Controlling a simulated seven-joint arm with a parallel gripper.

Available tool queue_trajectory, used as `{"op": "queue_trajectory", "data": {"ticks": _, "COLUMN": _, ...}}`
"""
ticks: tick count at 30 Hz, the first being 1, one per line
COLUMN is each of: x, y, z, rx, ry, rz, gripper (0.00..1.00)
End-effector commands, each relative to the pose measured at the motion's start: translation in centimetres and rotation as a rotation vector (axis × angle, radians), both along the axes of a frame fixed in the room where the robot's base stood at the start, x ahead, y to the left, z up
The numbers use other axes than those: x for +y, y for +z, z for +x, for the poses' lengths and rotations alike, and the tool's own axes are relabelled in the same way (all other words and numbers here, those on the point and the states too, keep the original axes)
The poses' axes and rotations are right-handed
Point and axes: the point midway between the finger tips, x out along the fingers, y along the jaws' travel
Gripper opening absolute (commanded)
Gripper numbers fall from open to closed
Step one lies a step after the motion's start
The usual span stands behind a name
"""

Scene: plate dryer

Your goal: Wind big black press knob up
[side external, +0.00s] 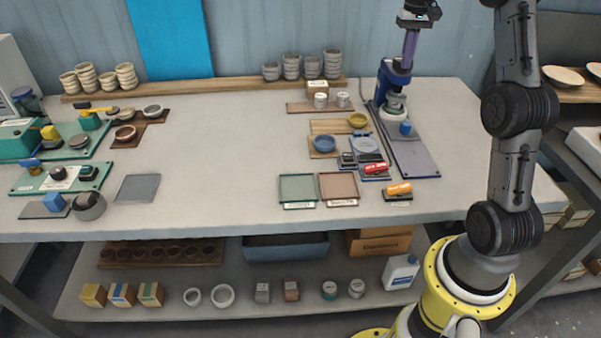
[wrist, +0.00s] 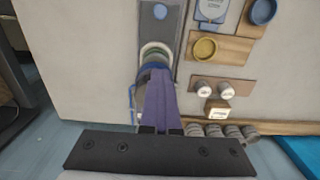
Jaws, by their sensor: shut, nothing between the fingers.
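A grey-purple base plate (side external: 414,160) with a blue button runs forward from the press. Left of it are a yellow bowl (side external: 357,120), a blue bowl (side external: 325,143) and two small white jars. Stacked grey cups (side external: 291,67) stand at the back. The table's middle is clear.

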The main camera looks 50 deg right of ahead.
Motion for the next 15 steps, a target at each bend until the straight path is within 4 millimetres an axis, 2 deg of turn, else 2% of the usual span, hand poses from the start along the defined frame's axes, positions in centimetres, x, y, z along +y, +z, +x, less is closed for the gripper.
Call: {"op": "queue_trajectory", "data": {"ticks": 15, "x": -0.98, "y": 0.02, "z": -1.03, "rx": 0.001, "ry": -0.001, "rz": 0.001, "gripper": 0.0}}
